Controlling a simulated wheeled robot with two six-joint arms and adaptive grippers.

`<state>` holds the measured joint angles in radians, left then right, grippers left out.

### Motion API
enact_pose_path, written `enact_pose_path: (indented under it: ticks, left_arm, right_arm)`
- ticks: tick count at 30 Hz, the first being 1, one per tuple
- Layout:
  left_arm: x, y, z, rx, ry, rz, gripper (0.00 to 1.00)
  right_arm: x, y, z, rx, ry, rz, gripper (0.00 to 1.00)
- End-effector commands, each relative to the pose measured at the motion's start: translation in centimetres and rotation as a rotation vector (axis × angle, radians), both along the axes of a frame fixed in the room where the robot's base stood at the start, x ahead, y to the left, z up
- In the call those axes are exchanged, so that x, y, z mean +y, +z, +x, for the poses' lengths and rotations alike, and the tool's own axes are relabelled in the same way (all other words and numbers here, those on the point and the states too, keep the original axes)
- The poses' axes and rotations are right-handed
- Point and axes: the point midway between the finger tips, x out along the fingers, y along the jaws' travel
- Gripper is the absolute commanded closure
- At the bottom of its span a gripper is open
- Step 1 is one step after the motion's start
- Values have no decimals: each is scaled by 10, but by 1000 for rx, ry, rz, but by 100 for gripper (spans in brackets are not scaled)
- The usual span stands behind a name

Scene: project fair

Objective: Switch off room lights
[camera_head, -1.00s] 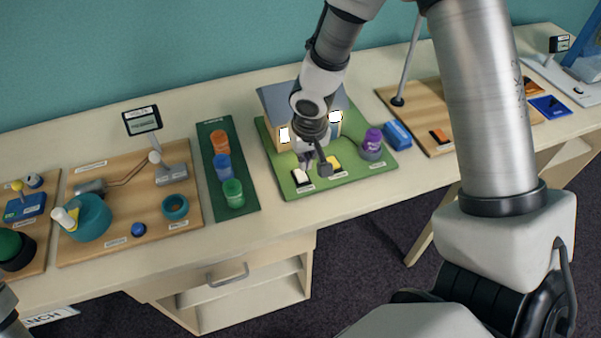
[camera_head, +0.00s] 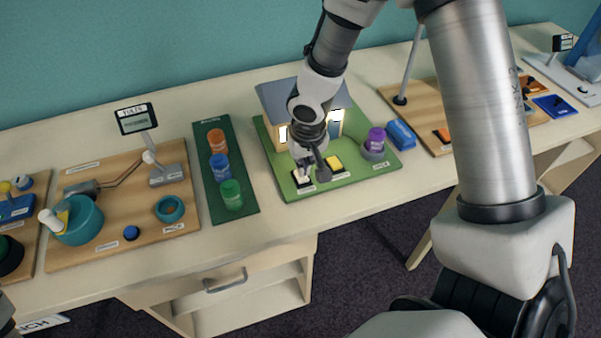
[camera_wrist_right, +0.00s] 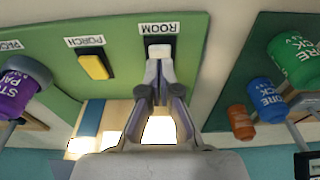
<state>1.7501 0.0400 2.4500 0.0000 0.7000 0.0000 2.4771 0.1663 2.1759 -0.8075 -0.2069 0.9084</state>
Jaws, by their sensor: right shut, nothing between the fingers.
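The white room switch (camera_wrist_right: 159,50) sits in a dark base beside its ROOM label on the green house board (camera_head: 350,181). In the head view the switch (camera_head: 303,181) is partly hidden under my right gripper (camera_head: 303,167). In the right wrist view my right gripper (camera_wrist_right: 159,74) is shut and empty, its fingertips right at the switch; I cannot tell whether they press it. The model house (camera_head: 270,97) behind has bright windows (camera_head: 283,134), also bright in the wrist view (camera_wrist_right: 159,130).
A yellow porch switch (camera_head: 333,163) sits right of the room switch in the head view. A purple pot (camera_head: 376,140) stands farther right. A dark green strip (camera_head: 213,192) with orange, blue and green pots lies to the left.

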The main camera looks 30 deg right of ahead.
Motion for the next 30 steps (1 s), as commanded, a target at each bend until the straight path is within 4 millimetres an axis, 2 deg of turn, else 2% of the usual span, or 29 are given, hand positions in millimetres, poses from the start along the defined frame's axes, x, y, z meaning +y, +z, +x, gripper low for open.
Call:
enact_pose_path:
  ticks: [30]
  left_arm:
    - [0, -7, 0, 0, 0, 0, 60]
  right_arm:
    - [0, -6, 0, 0, 0, 0, 100]
